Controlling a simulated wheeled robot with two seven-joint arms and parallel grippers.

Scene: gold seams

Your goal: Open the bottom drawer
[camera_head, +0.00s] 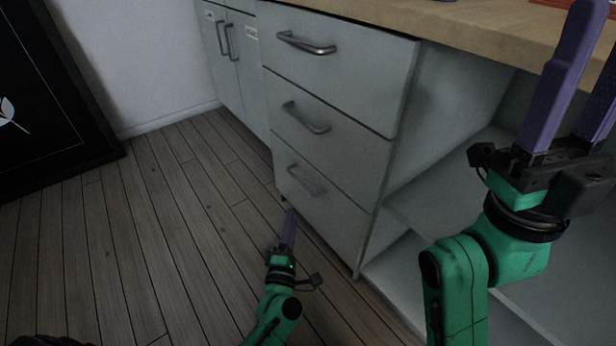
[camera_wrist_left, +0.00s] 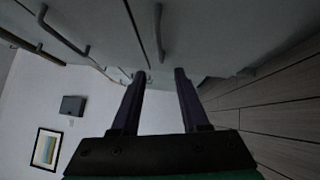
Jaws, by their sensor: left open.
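The bottom drawer (camera_head: 325,215) is the lowest of three grey drawer fronts and looks closed, flush with the others. Its metal bar handle (camera_head: 306,180) sits near the upper part of the front. My left gripper (camera_head: 289,215) is low, just in front of and below this handle. In the left wrist view, its two purple fingers (camera_wrist_left: 158,75) are apart and empty. A handle bar (camera_wrist_left: 159,32), likely the bottom drawer's, lies just ahead, in line with the gap; contact is not visible. My right gripper (camera_head: 592,35) is raised at the right, fingers apart and empty.
The middle drawer handle (camera_head: 306,118) and top drawer handle (camera_head: 307,44) are above. A wooden countertop (camera_head: 440,28) overhangs the unit. Open shelves (camera_head: 450,200) lie right of the drawers, near my right arm. The wooden floor (camera_head: 150,230) at the left is clear.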

